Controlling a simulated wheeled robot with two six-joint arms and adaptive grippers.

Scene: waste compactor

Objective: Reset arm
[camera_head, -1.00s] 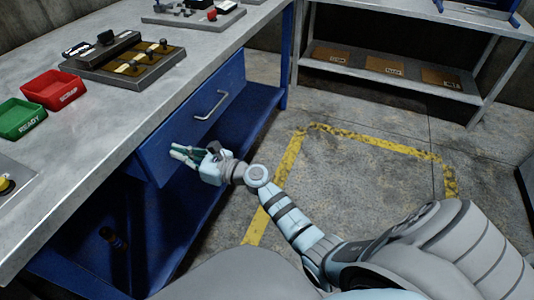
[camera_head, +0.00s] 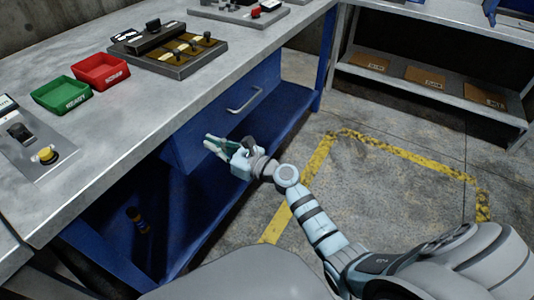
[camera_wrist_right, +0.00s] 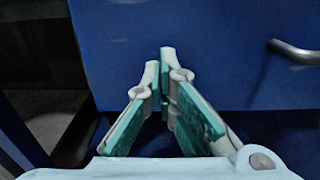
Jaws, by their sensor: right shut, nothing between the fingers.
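My right gripper (camera_head: 212,143) is in front of the blue drawer (camera_head: 205,135) under the workbench, near the drawer's lower left part. In the right wrist view its fingers (camera_wrist_right: 160,62) are shut with nothing between them, and the blue drawer front (camera_wrist_right: 215,60) fills the background. The metal drawer handle (camera_head: 246,101) is up and to the right of the gripper, apart from it. The handle also shows in the right wrist view (camera_wrist_right: 295,52) at the right edge. My left gripper is not in view.
The metal workbench (camera_head: 150,125) holds a red tray (camera_head: 101,71), a green tray (camera_head: 62,94), a panel with knobs (camera_head: 180,50) and a panel with a yellow button (camera_head: 38,145). A shelf unit (camera_head: 400,62) stands at the back right. The floor inside the yellow lines (camera_head: 395,180) is clear.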

